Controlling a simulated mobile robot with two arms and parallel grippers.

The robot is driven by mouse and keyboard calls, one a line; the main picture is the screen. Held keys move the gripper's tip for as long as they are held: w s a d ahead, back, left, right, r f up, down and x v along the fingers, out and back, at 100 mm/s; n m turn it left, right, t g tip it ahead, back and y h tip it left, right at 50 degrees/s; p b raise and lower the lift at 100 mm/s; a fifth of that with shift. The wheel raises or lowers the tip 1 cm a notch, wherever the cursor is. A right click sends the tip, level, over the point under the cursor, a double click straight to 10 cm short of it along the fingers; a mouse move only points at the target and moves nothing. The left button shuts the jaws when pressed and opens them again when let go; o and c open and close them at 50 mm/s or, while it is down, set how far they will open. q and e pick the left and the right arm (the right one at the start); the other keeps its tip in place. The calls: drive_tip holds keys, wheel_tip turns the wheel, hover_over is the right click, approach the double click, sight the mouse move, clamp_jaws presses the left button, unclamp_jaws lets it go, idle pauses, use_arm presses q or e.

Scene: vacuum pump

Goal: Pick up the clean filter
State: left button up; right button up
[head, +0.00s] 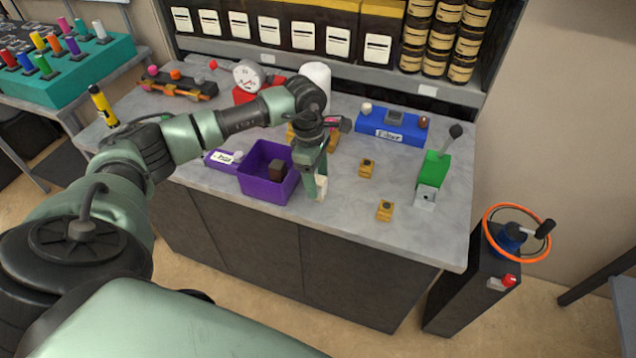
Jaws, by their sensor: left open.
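No object is plainly marked as the clean filter. A blue holder (389,131) at the back of the bench has a white label that seems to read "Filter". A grey block (394,117) sits in its middle, between a white knob and a brown one. My left gripper (316,190) points down at the bench's front edge, just right of the purple bin (268,189). It is open. A small cream-coloured piece shows at its tip; I cannot tell whether it is a finger or an object. A brown block (277,170) lies in the bin. My right gripper is not in view.
A white cylinder (317,74) stands behind my left wrist. Two small yellow blocks (366,169) (384,211) and a green lever unit (433,172) stand on the right. A gauge (248,76) is at the back. An orange handwheel (517,232) stands off the bench.

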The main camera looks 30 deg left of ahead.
use_arm(q)
drive_tip(key=shift+d+f, duration=0.1)
drive_tip(key=shift+f, duration=0.55)
clamp_jaws()
drive_tip(key=shift+r, duration=0.1)
